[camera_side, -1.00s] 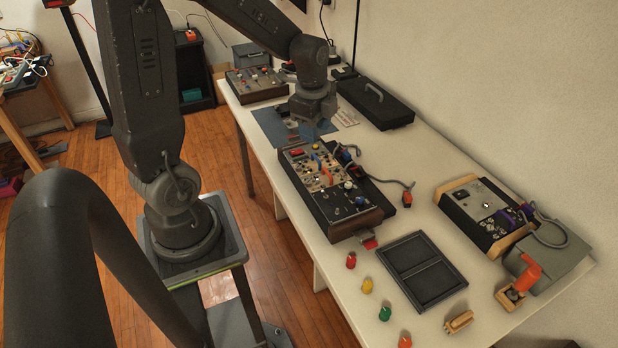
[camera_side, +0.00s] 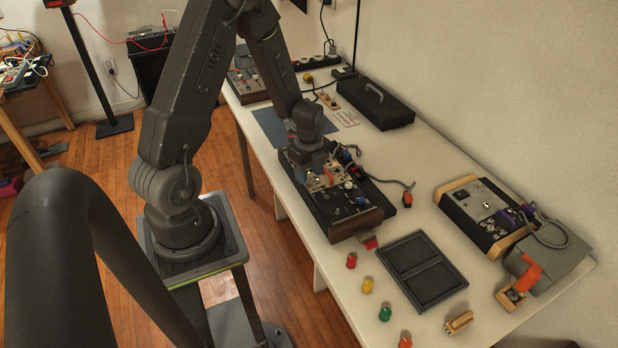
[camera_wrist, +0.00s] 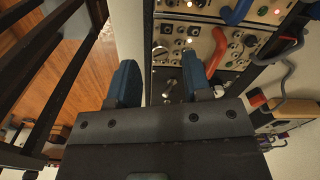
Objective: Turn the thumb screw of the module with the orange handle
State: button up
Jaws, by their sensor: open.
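The module with the orange handle sits in the open case on the table. Its orange handle (camera_side: 328,176) shows just right of my gripper in the side view, and an orange handle (camera_wrist: 217,48) stands upright from the panel in the wrist view. My gripper (camera_side: 313,172) is low over the upper part of the case. In the wrist view, my gripper (camera_wrist: 160,72) has its two blue fingers apart, with part of the panel visible between them. A small silver screw or lever (camera_wrist: 168,87) shows between the fingers; I cannot tell whether it is the thumb screw.
A blue handle (camera_wrist: 238,12) stands on a neighbouring module. A dark tray (camera_side: 420,270), several coloured pegs and another instrument (camera_side: 484,212) stand on the table. A closed black case (camera_side: 376,103) lies behind.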

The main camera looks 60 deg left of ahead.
aim_at(309, 183)
jog(key=shift+f, duration=1.2)
jog(key=shift+c, duration=0.3)
grip_shut()
